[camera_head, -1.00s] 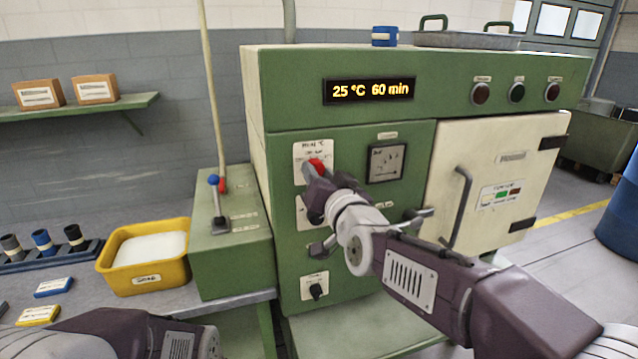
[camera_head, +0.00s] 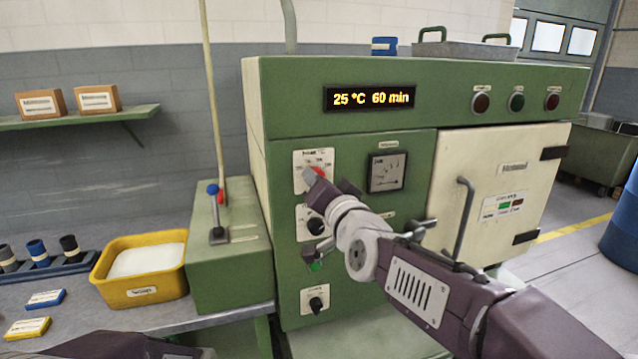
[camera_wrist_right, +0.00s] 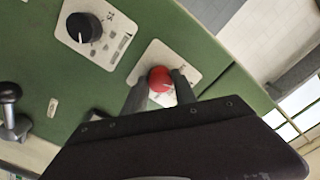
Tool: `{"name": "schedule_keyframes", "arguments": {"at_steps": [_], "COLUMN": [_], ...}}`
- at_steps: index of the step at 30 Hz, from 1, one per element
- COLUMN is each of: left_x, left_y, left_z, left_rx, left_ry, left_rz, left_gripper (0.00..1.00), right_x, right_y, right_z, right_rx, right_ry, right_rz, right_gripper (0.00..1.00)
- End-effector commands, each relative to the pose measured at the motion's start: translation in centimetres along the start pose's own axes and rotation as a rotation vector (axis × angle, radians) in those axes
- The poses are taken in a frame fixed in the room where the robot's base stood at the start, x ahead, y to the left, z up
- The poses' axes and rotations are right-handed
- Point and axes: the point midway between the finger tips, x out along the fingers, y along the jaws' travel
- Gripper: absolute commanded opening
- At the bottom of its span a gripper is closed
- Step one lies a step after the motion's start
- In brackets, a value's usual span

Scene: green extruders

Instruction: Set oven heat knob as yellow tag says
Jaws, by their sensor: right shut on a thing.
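The red heat knob (camera_head: 317,173) sits on a white dial plate (camera_head: 303,156) at the upper left of the green oven's front. My right gripper (camera_wrist_right: 160,90) is shut on the red knob, with one finger on each side of it in the right wrist view. The knob (camera_wrist_right: 161,78) shows between the fingertips; its pointer and part of the scale are hidden. The oven display (camera_head: 370,95) reads 25 °C 60 min. The yellow tag (camera_head: 27,328) lies on the bench at the lower left; its text is too small to read. My left gripper is out of view.
A black knob (camera_head: 316,225) is below the red one, and another (camera_head: 316,304) lower down. The cream oven door (camera_head: 500,195) with its bar handle is right of my arm. A yellow bin (camera_head: 140,291) and a blue tag (camera_head: 45,299) are on the bench.

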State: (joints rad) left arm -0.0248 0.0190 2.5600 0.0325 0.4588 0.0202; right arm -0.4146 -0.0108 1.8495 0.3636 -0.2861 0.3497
Motion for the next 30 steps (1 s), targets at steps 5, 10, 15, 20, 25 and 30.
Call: {"name": "schedule_keyframes", "arguments": {"at_steps": [5,10,15,20,25,30], "left_x": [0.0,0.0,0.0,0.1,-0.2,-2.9], "left_y": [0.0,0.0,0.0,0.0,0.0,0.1], "left_z": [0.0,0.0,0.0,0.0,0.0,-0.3], "left_rx": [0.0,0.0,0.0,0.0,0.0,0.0], "left_ry": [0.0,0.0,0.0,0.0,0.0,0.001], "left_rz": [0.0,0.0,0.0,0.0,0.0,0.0], "left_gripper": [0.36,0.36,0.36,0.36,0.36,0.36], "right_x": [0.0,0.0,-0.4,-3.1,-7.1,-8.7], "right_y": [0.1,0.0,0.0,-0.1,-0.1,-0.3], "right_z": [0.1,0.1,0.0,0.0,-0.1,-0.3], "right_rx": [-0.001,-0.001,-0.001,0.0,0.0,-0.003], "right_ry": [-0.003,-0.001,0.0,0.0,0.0,-0.003], "right_rz": [0.001,0.001,0.0,-0.001,-0.002,0.003], "right_gripper": [0.55,0.55,0.55,0.55,0.55,0.55]}}
